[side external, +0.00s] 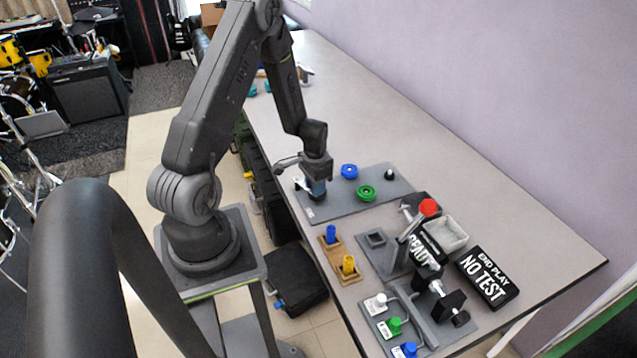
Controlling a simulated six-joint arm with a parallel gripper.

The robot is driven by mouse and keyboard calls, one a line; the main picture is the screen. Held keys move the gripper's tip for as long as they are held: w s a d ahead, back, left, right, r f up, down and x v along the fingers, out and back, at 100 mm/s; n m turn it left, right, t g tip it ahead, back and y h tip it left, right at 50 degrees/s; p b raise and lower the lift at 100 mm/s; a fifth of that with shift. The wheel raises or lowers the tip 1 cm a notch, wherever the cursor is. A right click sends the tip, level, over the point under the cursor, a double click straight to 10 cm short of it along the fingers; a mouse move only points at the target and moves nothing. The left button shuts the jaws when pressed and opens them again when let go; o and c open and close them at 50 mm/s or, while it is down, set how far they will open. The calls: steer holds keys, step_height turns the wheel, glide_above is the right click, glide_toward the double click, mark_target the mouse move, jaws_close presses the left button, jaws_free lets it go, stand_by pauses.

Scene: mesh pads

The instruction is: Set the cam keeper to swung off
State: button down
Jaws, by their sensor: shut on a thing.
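My gripper (318,193) points down at the left end of a grey plate (335,205). It is shut on a small part there, which I take to be the cam keeper; the fingers hide most of it. A small pale piece (300,184) shows just left of the fingers. I cannot tell from this view which way the keeper is turned. On the same plate are a blue round knob (349,171), a green round knob (366,193) and a small black knob (390,174), all clear of my gripper.
A wooden block with blue and yellow pegs (347,264) stands in front of the plate. Nearby are a red-knobbed lever (429,208), a pale tray (446,234), a "NO TEST" sign (487,277) and a rack of coloured plugs (394,326). The table's back is mostly free.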

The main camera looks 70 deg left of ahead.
steer(key=s+m, duration=0.2)
steer(key=shift+d+m, duration=0.25)
steer(key=shift+m, duration=0.15)
steer(key=s+m, duration=0.2)
steer(key=shift+m, duration=0.4)
steer(key=shift+s+a+m, duration=0.25)
steer(key=shift+s+m, duration=0.55)
steer(key=shift+m, duration=0.4)
steer(key=shift+s+a+m, duration=0.25)
steer(key=shift+s+m, duration=0.25)
steer(key=shift+m, duration=0.25)
steer(key=shift+s+a+m, duration=0.25)
steer(key=shift+s+m, duration=0.2)
steer(key=shift+m, duration=0.3)
steer(key=c, duration=0.9)
jaws_free()
steer(key=shift+c, duration=0.2)
